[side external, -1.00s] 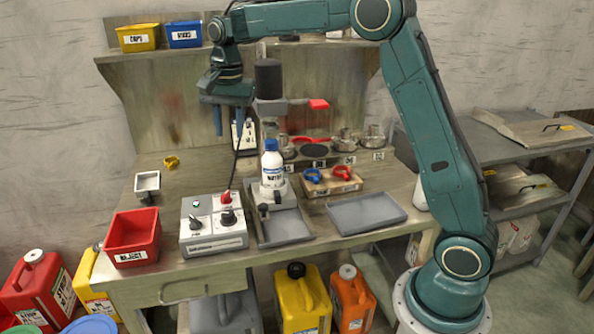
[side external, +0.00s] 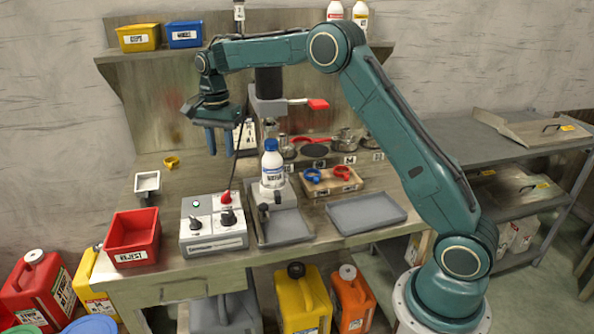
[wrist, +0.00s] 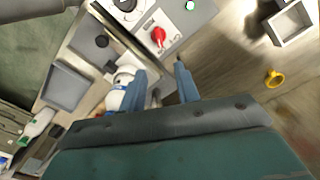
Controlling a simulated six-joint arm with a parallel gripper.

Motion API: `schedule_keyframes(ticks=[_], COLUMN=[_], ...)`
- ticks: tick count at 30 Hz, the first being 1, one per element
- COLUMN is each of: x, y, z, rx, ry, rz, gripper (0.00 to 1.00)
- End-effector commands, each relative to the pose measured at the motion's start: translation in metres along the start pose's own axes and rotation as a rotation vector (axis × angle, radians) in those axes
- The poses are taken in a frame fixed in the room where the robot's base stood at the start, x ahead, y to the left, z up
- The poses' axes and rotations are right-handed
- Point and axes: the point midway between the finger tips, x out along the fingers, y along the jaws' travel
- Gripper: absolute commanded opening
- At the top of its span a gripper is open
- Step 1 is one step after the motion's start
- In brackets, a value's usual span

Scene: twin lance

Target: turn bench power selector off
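A grey control box (side external: 213,240) stands at the front of the bench. Its top carries two black knobs, one at left (side external: 195,222) and one at right (side external: 228,219), a red knob (side external: 226,197) and a lit green lamp (side external: 196,204). I cannot read which knob is the power selector. The wrist view shows the box (wrist: 182,25) at the top, with the red knob (wrist: 158,37) and part of a black knob (wrist: 127,5). My gripper (side external: 223,142) hangs above and behind the box, fingers down, apart and empty. Its open fingers (wrist: 160,85) also show in the wrist view.
A red bin (side external: 133,230) stands left of the box. A press (side external: 268,85) holding a white and blue bottle (side external: 272,165) stands close at right, its red-ended handle (side external: 317,104) sticking out. A small white tray (side external: 147,182) and a yellow ring (side external: 171,162) lie behind left.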

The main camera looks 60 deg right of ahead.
Motion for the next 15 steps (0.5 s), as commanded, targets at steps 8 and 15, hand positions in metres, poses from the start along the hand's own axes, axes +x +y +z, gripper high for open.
schedule_keyframes(ticks=[8, 15], x=[0.038, 0.075], y=[0.001, 0.001], z=[0.000, 0.001], rx=[-0.001, -0.001], ry=[-0.001, -0.001], rz=[0.004, 0.004], gripper=[0.32, 0.32])
